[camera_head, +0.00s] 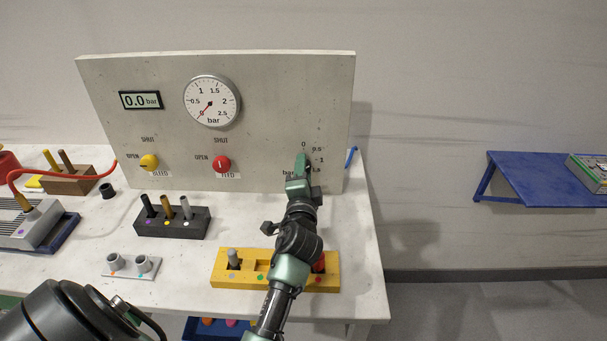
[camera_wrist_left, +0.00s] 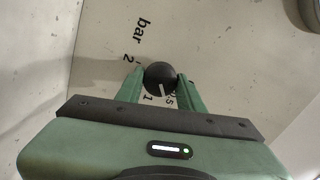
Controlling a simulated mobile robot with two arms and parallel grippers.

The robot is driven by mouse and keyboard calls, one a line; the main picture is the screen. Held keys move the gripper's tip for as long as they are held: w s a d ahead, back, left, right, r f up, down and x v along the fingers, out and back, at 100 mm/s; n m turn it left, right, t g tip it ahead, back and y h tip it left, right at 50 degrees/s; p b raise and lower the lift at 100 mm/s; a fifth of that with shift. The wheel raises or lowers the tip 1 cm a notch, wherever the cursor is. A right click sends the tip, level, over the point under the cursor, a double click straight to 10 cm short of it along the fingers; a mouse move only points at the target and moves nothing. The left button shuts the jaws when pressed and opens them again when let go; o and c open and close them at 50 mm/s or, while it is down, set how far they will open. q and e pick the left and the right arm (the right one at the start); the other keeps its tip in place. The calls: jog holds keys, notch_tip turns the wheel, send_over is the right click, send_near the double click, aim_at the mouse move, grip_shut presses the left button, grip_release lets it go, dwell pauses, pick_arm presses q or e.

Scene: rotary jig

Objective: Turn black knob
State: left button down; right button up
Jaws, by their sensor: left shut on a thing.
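The black knob (camera_wrist_left: 158,75) shows in the left wrist view, round, with a white pointer line toward the bottom of that picture, near the printed 1 and a partly hidden .5. My left gripper (camera_wrist_left: 157,84) is shut on the knob, one green finger on each side. In the head view my left gripper (camera_head: 302,163) reaches the lower right of the grey panel (camera_head: 270,100) and hides the knob. Part of the printed scale, with 0, 0.5 and 1, shows around the fingers. My right gripper is not in view.
A yellow knob (camera_head: 149,162) and a red knob (camera_head: 221,163) sit left of my gripper. Below are a black peg block (camera_head: 172,222) and a yellow block (camera_head: 225,275), partly behind my arm.

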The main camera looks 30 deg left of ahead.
pick_arm(q)
jog(key=shift+n, duration=0.6)
jog(key=c, duration=0.9)
grip_release()
jog(key=shift+w, duration=0.1)
